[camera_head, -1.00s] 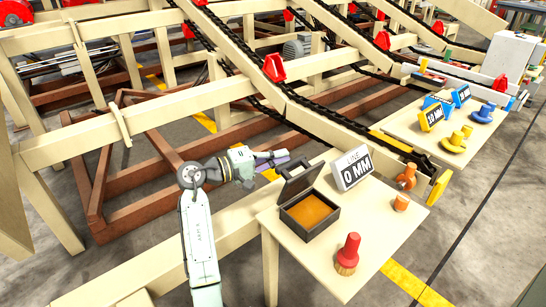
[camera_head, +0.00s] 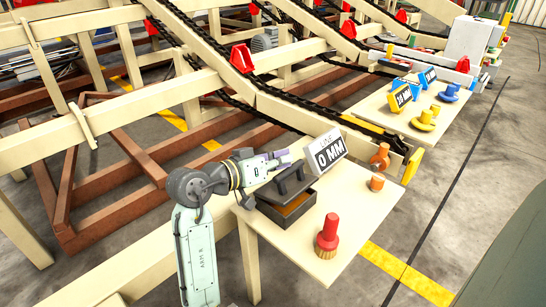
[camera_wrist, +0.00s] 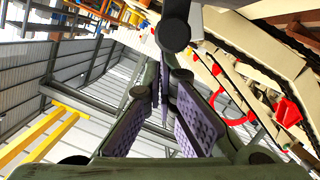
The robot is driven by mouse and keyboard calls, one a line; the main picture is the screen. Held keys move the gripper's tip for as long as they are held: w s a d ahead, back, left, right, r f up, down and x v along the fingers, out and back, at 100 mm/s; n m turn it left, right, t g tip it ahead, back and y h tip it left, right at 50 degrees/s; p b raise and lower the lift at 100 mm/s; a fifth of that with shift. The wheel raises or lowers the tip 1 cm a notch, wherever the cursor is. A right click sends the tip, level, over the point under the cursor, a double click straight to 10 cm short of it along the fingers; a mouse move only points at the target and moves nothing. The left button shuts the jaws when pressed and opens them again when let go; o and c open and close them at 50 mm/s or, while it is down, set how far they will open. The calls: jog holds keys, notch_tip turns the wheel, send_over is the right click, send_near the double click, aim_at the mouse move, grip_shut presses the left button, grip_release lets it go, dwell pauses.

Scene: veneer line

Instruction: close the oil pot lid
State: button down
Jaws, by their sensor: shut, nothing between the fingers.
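The oil pot (camera_head: 268,212) is a dark box on the near table, with orange oil showing in a strip along its front right side. Its dark lid (camera_head: 283,189) with a raised handle (camera_head: 290,176) is tilted partway down over the box, not flush with it. My gripper (camera_head: 283,157) is shut and empty, just behind and above the lid. I cannot tell whether it touches the lid. In the wrist view my gripper (camera_wrist: 174,78) shows purple finger pads, with a dark rounded shape beyond the tips that I cannot identify surely.
A "0 MM" sign (camera_head: 328,151) stands close right of my gripper. A red-handled brush (camera_head: 328,236) and an orange peg (camera_head: 376,183) stand on the near table (camera_head: 352,222). Conveyor beams with black chains (camera_head: 300,115) run behind.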

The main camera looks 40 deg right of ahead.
aim_at(292, 190)
jog(key=shift+s+d+f+m+t+b, duration=0.1)
jog(key=shift+s+f+m+t+b, duration=0.05)
jog(key=shift+s+f+m+b, duration=0.3)
jog(key=shift+s+d+f+m+t+b, duration=0.1)
jog(key=shift+s+f+m+t+b, duration=0.1)
jog(key=shift+s+m+b, duration=0.3)
jog(key=shift+s+f+m+t+b, duration=0.15)
jog(key=shift+s+f+m+b, duration=0.15)
jog(key=shift+s, duration=0.3)
